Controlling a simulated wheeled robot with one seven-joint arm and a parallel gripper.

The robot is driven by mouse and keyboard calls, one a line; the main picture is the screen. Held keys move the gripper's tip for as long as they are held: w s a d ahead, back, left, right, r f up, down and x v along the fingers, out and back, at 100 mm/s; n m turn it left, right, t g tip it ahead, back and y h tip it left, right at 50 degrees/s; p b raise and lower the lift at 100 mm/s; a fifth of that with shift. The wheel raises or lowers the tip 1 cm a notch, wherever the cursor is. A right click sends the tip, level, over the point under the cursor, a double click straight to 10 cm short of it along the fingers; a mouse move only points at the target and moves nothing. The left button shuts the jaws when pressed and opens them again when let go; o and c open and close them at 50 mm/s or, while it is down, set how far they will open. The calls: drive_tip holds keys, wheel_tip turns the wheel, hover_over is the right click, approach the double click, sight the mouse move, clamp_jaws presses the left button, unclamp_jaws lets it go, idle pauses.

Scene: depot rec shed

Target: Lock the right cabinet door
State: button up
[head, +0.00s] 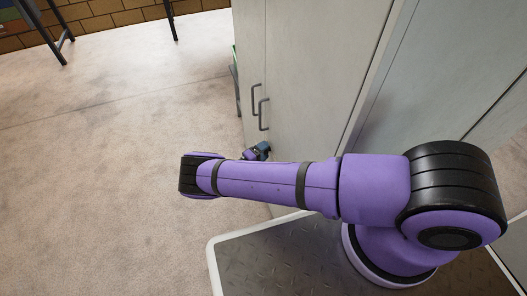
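The tall grey cabinet stands at the centre right of the head view, with two upright doors. The right cabinet door (312,65) is the nearer one and looks closed, with a dark bar handle (262,115). The left door (250,42) is beyond it, with its own dark handle (253,98). My gripper (264,148) shows as a small dark and bluish shape by the right door, below its handle. My purple arm hides much of it, so its fingers and any contact cannot be made out. No lock or key can be made out.
Bare concrete floor (110,130) lies open on the left. Dark table legs (50,40) stand near the brick wall (105,12) at the back. A thin green-edged object (236,75) sits just beyond the cabinet. More grey panels (430,70) rise on the right.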

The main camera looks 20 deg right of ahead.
drive_tip(key=v, duration=1.1)
idle(0.6)
